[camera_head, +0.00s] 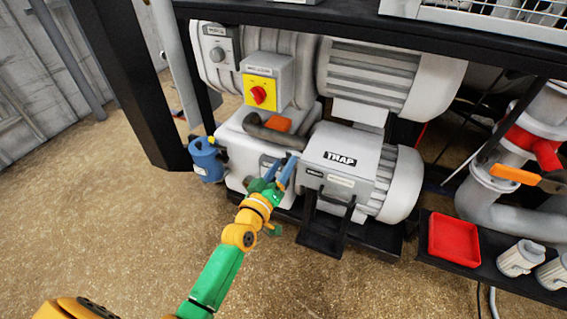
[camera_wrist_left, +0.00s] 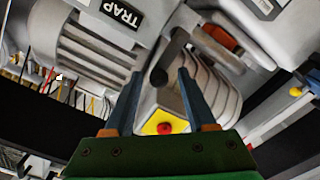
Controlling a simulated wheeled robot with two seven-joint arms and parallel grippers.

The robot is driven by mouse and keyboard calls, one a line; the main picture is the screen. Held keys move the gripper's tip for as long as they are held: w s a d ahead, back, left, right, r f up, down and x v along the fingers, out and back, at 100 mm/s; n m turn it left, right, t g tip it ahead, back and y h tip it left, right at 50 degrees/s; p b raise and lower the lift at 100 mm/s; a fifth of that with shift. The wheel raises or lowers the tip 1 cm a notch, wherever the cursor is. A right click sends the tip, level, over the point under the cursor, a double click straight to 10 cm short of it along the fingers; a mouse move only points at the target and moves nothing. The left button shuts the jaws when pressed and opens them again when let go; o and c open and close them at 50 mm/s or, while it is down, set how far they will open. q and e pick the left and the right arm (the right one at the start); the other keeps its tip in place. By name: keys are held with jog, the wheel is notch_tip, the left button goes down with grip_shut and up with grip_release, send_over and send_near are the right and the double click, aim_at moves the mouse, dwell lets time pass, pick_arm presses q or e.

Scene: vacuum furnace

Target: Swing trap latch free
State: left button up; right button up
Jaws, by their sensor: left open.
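The grey trap box (camera_head: 362,165), labelled TRAP, sits low on the pump. Its lettered top (camera_wrist_left: 108,14) shows in the left wrist view. My left gripper (camera_head: 281,168) is at the left side of the box, open, with blue fingers. In the left wrist view, a dark round-ended lever (camera_wrist_left: 172,55) stands beside the box, at the gap between my open fingertips (camera_wrist_left: 160,76). It looks like the latch, and I cannot tell whether the fingers touch it. My right gripper is not in view.
A yellow plate with a red knob (camera_head: 259,94) is above the gripper. A blue canister (camera_head: 206,160) stands left, a red tray (camera_head: 454,239) right. Floor on the left is clear.

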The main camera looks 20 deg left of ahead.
pick_arm(q)
jog(key=s, duration=0.6)
jog(key=shift+a, duration=0.15)
jog(key=s+d+f+m+g+p, duration=0.1)
jog(key=s+f+m+g+p, duration=0.25)
jog(key=f, duration=0.55)
jog(key=s+d+f+m+g+p, duration=0.1)
jog(key=s+f+g+p, duration=0.25)
jog(key=s+f, duration=0.4)
jog(key=s+f+m+g+p, duration=0.1)
jog(key=s+f+g, duration=0.2)
jog(key=s, duration=0.5)
jog(key=s+a+f+m+g+p, duration=0.1)
jog(key=s+f+m+g, duration=0.1)
jog(key=s+f, duration=0.3)
jog(key=s+f+m+g+p, duration=0.1)
jog(key=s+f+g, duration=0.3)
jog(key=s, duration=0.9)
jog(key=shift+a+m+g+y, duration=0.3)
jog(key=shift+a+m+g, duration=0.1)
jog(key=shift+m+g, duration=0.15)
